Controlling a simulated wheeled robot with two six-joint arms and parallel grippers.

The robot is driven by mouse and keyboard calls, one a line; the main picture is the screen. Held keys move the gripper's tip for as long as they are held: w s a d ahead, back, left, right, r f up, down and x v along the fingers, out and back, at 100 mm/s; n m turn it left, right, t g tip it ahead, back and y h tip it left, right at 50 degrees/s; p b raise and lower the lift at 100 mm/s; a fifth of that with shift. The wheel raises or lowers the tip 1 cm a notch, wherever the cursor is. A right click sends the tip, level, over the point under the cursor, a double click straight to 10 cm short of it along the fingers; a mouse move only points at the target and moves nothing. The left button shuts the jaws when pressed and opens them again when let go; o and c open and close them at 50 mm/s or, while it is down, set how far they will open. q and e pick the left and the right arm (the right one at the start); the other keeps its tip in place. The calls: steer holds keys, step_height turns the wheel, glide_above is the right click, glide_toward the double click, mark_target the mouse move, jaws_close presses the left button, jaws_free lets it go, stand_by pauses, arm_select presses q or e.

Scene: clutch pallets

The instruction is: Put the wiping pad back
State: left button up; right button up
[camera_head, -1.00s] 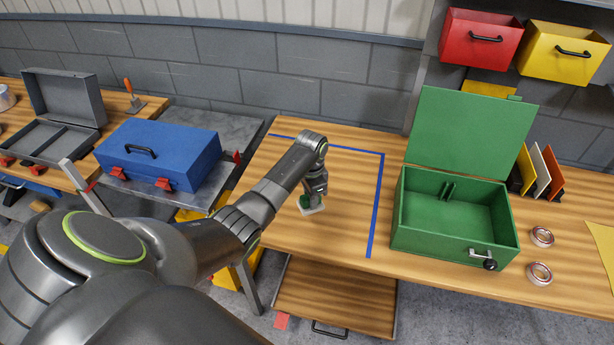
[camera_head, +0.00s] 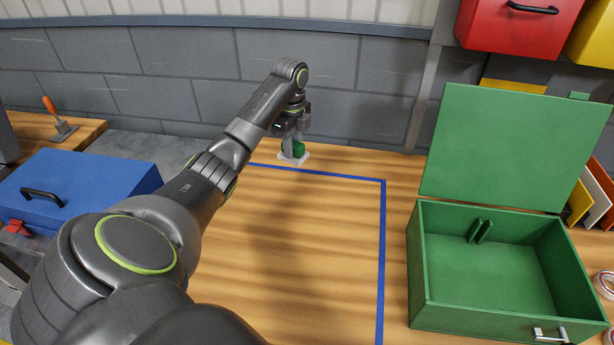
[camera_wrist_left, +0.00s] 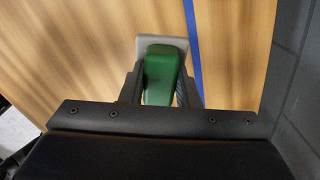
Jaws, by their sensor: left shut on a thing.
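The wiping pad (camera_head: 293,158) has a pale grey base and a green grip. In the head view it is near the back edge of the wooden bench, by the blue tape line (camera_head: 330,174). My left gripper (camera_head: 291,146) is shut on the green grip, with the pale base below the fingers. In the left wrist view the green grip (camera_wrist_left: 160,76) sits between the two dark fingers, and the pale base shows beyond it, beside the blue tape. Whether the pad touches the bench is hard to tell. My right gripper is not in view.
An open green box (camera_head: 420,270) with an empty-looking inside and a small divider stands on the right of the bench. A blue toolbox (camera_head: 85,185) stands at the left. A grey block wall (camera_head: 190,75) rises behind. The taped bench area is clear.

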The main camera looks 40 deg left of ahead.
arm_select(q)
steer(key=shift+w+a, duration=0.25)
steer(key=shift+r+m, duration=0.1)
steer(key=shift+m, duration=0.2)
steer(key=shift+d+f+b, duration=0.1)
steer(key=shift+f+b, duration=0.1)
steer(key=shift+b, duration=0.4)
step_height(320, 180, down, 4)
steer(key=b, duration=0.4)
steer(key=shift+f, duration=0.2)
step_height(320, 180, down, 4)
steer(key=shift+s+f, duration=0.1)
steer(key=shift+s, duration=0.05)
steer(key=shift+f, duration=0.25)
